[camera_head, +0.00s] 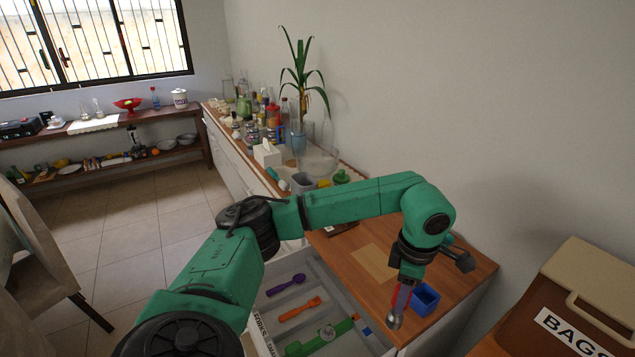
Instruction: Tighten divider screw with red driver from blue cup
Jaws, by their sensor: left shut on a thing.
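My left arm reaches from the bottom left across the counter, and its gripper (400,298) points down at the counter's front edge, above the drawer's right end. The open drawer (305,258) holds a purple spoon (286,285), an orange utensil (300,309) and a green tool (321,338). I cannot make out the divider screw. My right gripper is out of view.
A tan mat (374,264) lies on the wooden counter left of the cup. Jars, bottles, a tissue box (267,155) and a potted plant (303,80) crowd the counter's far end.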

